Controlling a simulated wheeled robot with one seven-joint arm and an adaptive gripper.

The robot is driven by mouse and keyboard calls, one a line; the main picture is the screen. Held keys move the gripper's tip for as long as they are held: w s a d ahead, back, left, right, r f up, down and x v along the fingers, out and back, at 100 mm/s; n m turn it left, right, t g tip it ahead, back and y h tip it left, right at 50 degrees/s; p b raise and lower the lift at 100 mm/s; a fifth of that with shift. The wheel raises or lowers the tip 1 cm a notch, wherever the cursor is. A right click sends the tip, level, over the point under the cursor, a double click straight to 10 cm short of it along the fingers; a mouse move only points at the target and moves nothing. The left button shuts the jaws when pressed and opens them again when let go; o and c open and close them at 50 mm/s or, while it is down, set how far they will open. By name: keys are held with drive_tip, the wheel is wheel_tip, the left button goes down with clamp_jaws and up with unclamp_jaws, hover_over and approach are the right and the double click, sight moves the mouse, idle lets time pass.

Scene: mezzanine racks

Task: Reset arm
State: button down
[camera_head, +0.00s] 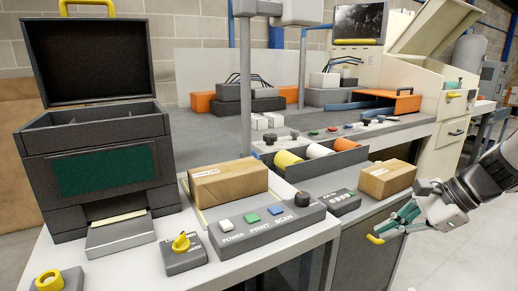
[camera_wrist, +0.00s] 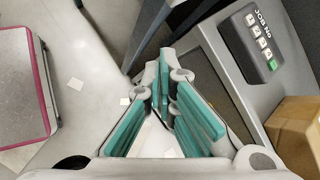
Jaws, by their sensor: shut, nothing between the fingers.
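The fingers hang over the floor beside the bench edge and touch nothing that I can see. My arm comes in from the right edge of the head view.
Near my gripper are a cardboard box (camera_head: 388,179) and a JOB NO keypad (camera_head: 336,203). Another box (camera_head: 228,182) sits behind the POWER, PRINT and SCAN panel (camera_head: 262,224). An open black case-like machine (camera_head: 95,150) stands left. Floor at right (camera_head: 470,260) looks clear.

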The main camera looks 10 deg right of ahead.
drive_tip(key=s+a+r+n+g+h, duration=0.1)
drive_tip(key=s+a+r+n+g, duration=0.1)
drive_tip(key=s+a+n, duration=0.45)
drive_tip(key=s+a+r+n+g+h, duration=0.1)
drive_tip(key=s+a+r+n+g, duration=0.15)
drive_tip(key=s+a+n, duration=0.4)
drive_tip(key=s+f+n+h, duration=0.1)
drive_tip(key=s+n+h, duration=0.45)
drive_tip(key=s, duration=0.85)
wheel_tip(320, 180, up, 25)
drive_tip(key=t+y+p, duration=0.1)
drive_tip(key=t+p, duration=0.3)
drive_tip(key=p, duration=1.9)
drive_tip(key=shift+w+a+r+n+p, duration=0.2)
drive_tip(key=shift+n+p, duration=0.1)
drive_tip(key=shift+n, duration=0.15)
